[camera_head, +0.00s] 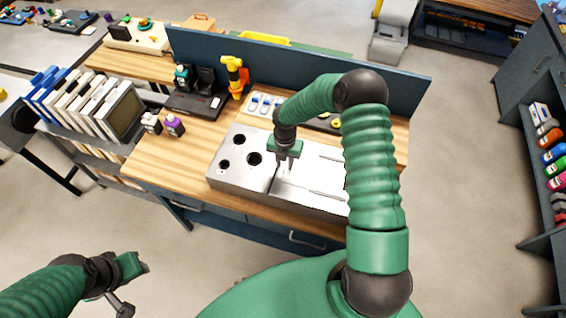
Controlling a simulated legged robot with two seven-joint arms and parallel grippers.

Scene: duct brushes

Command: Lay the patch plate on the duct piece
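The duct piece (233,175) looks like the grey metal box lying on the wooden workbench, with several dark round holes at its left end. Its right part (318,178) is a brighter flat area with thin slots. I cannot tell whether that area is the separate patch plate. My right gripper (284,166) points down over the middle of the metal piece, its fingertips close to the surface. The fingers are too small to tell whether they hold a thin edge. My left gripper (132,285) is low at the left, away from the bench, its fingers unclear.
Behind the metal piece stand a yellow tool (235,77), a dark stand (200,100) and a tray with blue-marked items (264,104). Two small bottles (174,125) stand at the left. A blue panel (300,72) closes the bench's back. My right arm hides the bench's right part.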

